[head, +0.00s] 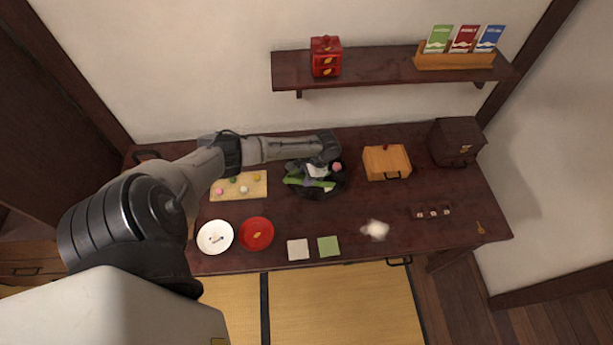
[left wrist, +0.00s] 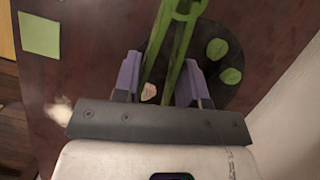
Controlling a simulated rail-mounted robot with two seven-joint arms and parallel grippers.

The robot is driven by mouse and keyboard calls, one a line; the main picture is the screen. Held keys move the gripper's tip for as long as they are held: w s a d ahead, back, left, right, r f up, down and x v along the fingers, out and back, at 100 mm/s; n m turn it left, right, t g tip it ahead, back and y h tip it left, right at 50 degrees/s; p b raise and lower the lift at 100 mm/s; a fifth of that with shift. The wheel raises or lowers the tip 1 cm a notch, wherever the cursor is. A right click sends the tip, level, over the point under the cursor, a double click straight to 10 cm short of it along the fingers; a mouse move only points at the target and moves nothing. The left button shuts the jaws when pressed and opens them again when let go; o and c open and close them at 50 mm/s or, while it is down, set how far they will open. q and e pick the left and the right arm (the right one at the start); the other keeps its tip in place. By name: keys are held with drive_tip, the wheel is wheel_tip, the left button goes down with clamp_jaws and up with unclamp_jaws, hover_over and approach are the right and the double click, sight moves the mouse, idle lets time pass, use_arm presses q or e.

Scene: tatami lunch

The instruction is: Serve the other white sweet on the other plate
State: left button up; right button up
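A white sweet (head: 243,189) lies on a light wooden board (head: 259,194) at the left. A white plate (head: 215,248) with small dark blue marks and a red plate (head: 257,246) with a gold mark stand in front of it. My left gripper (head: 318,172) is over a dark round tray. The tong tips are hidden. A pale pink thing (left wrist: 148,92) shows between the tong arms. My right gripper is not in view.
Pink (head: 219,191), green and yellow sweets share the board. The dark tray (left wrist: 208,72) holds round green leaves (left wrist: 217,49). A wooden box (head: 386,162) stands right of it. White and green squares (head: 329,246) and a white fluffy patch (head: 376,230) are near the front edge.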

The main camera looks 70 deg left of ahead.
use_arm(q)
drive_tip(key=shift+f+b, duration=1.1)
drive_tip(key=shift+f, duration=1.1)
use_arm(e)
drive_tip(key=shift+f, duration=1.45)
drive_tip(key=shift+a, duration=0.1)
use_arm(q)
drive_tip(key=c, duration=0.6)
drive_tip(key=shift+r, duration=0.1)
clamp_jaws()
wheel_tip(320, 180, up, 12)
drive_tip(key=p, duration=1.3)
use_arm(e)
wheel_tip(320, 180, up, 13)
